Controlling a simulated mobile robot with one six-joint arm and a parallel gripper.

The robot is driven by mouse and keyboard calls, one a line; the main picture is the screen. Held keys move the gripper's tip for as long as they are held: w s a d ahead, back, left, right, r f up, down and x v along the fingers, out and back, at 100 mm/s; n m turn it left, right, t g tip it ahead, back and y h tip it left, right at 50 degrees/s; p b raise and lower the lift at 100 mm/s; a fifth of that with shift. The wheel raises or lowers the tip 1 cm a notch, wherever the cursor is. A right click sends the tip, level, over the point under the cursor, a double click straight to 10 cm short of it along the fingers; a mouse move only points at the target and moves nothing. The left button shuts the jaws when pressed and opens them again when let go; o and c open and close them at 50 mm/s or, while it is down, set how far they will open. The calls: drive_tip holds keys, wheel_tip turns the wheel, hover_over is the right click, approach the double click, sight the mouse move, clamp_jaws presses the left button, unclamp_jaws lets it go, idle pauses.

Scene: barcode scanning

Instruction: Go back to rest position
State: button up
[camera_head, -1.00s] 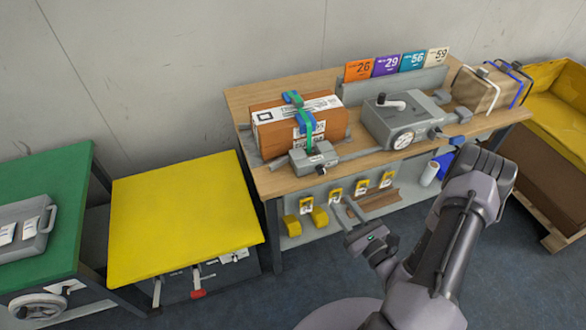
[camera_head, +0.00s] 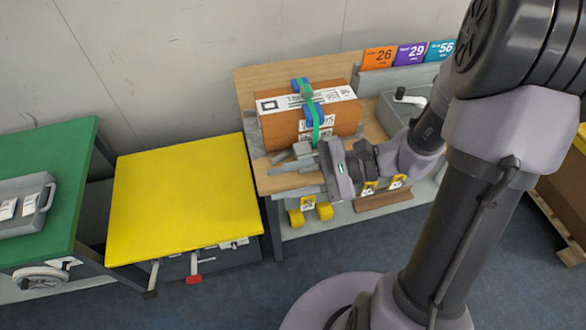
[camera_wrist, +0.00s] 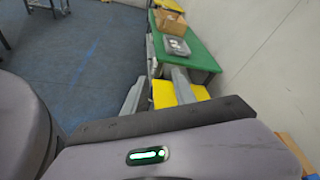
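My gripper (camera_head: 281,180) is in front of the wooden workbench, at its left front edge in the head view, with its fingers pointing left. The two grey fingers are apart, and nothing shows between them. In the wrist view my gripper (camera_wrist: 160,88) is also open, with the yellow table (camera_wrist: 165,94) showing beyond the gap. My forearm and upper arm cover the right side of the head view. A brown box (camera_head: 283,128) with white labels and a green strap stands on the bench just behind my gripper. The grey device in front of the box is partly hidden by my gripper.
The yellow-topped table (camera_head: 185,195) is clear, left of the bench. A green table (camera_head: 45,165) carries a grey case (camera_head: 25,207). A grey machine (camera_head: 402,107) on the bench is partly hidden by my arm. Colored number cards (camera_head: 410,54) stand at the back.

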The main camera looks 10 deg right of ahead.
drive_tip(key=shift+s+a+r+n+g+h, duration=0.1)
drive_tip(key=shift+s+r+n+g+h, duration=0.1)
drive_tip(key=shift+s+n+g+h, duration=0.45)
drive_tip(key=s+r+n+h, duration=0.2)
drive_tip(key=s+n+h, duration=0.4)
drive_tip(key=h, duration=0.1)
drive_tip(key=d+r+n+t+h, duration=0.2)
drive_tip(key=d+r+t+h, duration=0.2)
drive_tip(key=r, duration=0.2)
drive_tip(key=shift+r, duration=0.15)
